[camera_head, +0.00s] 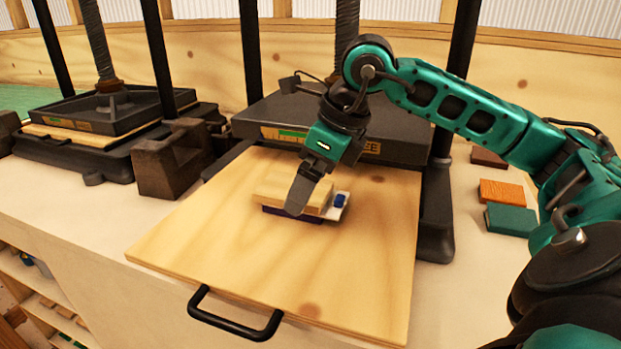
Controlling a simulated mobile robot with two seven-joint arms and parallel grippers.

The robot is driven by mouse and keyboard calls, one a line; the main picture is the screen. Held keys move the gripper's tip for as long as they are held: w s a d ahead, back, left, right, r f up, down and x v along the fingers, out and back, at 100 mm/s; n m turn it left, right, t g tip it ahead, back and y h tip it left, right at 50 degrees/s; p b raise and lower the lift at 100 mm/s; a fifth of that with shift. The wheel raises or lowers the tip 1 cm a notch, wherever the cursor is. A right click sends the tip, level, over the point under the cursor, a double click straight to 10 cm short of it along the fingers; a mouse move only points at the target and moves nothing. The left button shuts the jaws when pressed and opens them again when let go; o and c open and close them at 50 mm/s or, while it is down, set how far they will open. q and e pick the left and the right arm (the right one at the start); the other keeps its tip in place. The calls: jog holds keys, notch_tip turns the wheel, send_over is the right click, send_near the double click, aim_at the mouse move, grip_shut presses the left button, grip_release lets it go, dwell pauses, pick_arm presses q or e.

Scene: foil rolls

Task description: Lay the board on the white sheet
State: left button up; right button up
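The board, a small pale wooden slab (272,187), is above the middle of a large wooden pull-out tray (215,240). A dark purple edge (287,216) shows beneath it. A white piece (335,213), perhaps the white sheet, sticks out at its right, with a small blue item (341,199) on it. My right gripper (301,195) points down over the board's right part, and its grey finger covers part of the board. The second finger is hidden, so I cannot tell whether it grips the board or only touches it. My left gripper is not in view.
The tray has a black handle (235,322) at the front and a dark press (265,122) behind. Another press (110,125) and a dark block (172,162) stand left. Brown, orange (502,192) and green blocks (510,219) lie right, beneath my arm.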

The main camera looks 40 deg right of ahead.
jog(key=p+v, duration=0.2)
jog(key=v, duration=1)
jog(key=shift+r, duration=0.15)
